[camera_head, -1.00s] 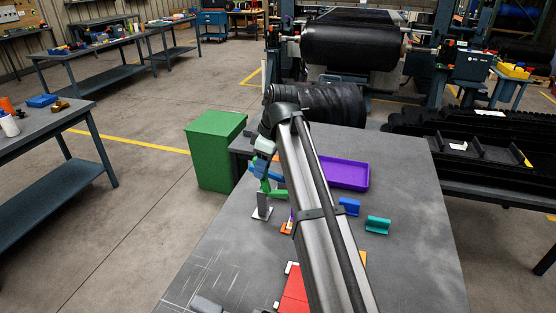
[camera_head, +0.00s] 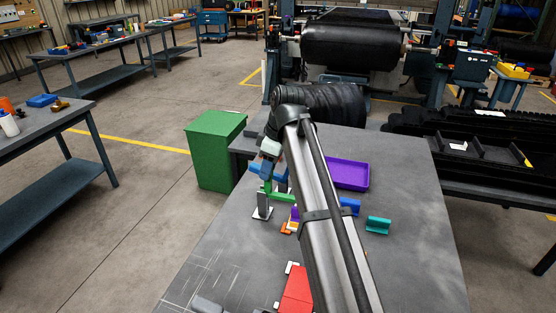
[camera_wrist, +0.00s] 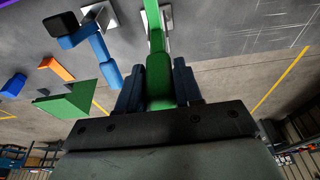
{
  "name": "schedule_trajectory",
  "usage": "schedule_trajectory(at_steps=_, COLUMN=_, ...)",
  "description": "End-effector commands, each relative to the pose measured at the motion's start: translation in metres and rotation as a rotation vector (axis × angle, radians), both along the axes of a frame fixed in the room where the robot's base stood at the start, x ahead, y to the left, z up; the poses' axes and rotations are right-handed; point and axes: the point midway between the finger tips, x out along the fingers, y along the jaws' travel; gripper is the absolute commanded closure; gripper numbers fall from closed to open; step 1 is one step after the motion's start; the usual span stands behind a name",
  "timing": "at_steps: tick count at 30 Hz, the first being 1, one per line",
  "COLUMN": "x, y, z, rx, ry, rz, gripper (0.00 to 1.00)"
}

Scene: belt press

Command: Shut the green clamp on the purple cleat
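The green clamp (camera_head: 283,196) stands on a pale upright with a base plate near the table's left edge. One green bar reaches right, above or beside the purple cleat (camera_head: 294,213); I cannot tell whether they touch. The cleat is partly covered, and I cannot make it out in the wrist view. My gripper (camera_head: 268,165) is at the clamp. In the wrist view, my gripper's blue fingers (camera_wrist: 159,85) lie close along both sides of the green handle (camera_wrist: 159,75) and appear shut on it. The green bar (camera_wrist: 152,18) runs on toward the top of that view.
A purple tray (camera_head: 348,174), a blue cleat (camera_head: 350,206) and a teal cleat (camera_head: 378,225) are to the right. Red blocks (camera_head: 294,287) lie in front. A blue clamp (camera_wrist: 80,30) stands beside my gripper. A green bin (camera_head: 214,150) stands left of the table.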

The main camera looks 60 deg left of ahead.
Motion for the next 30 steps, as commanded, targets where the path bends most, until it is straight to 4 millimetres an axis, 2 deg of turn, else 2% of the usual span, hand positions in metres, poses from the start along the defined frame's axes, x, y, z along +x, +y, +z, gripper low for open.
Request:
schedule_trajectory(at_steps=1, x=0.001, y=-0.002, z=-0.001, rx=-0.005, ry=-0.003, rz=-0.002, gripper=0.62)
schedule_trajectory(at_steps=5, x=0.001, y=-0.002, z=0.0, rx=-0.003, ry=-0.001, rz=-0.002, gripper=0.49)
schedule_trajectory(at_steps=17, x=0.001, y=-0.001, z=0.004, rx=-0.001, ry=-0.001, rz=-0.001, gripper=0.49)
schedule_trajectory(at_steps=30, x=0.006, y=-0.005, z=0.03, rx=0.0, ry=0.0, rz=-0.001, gripper=0.49)
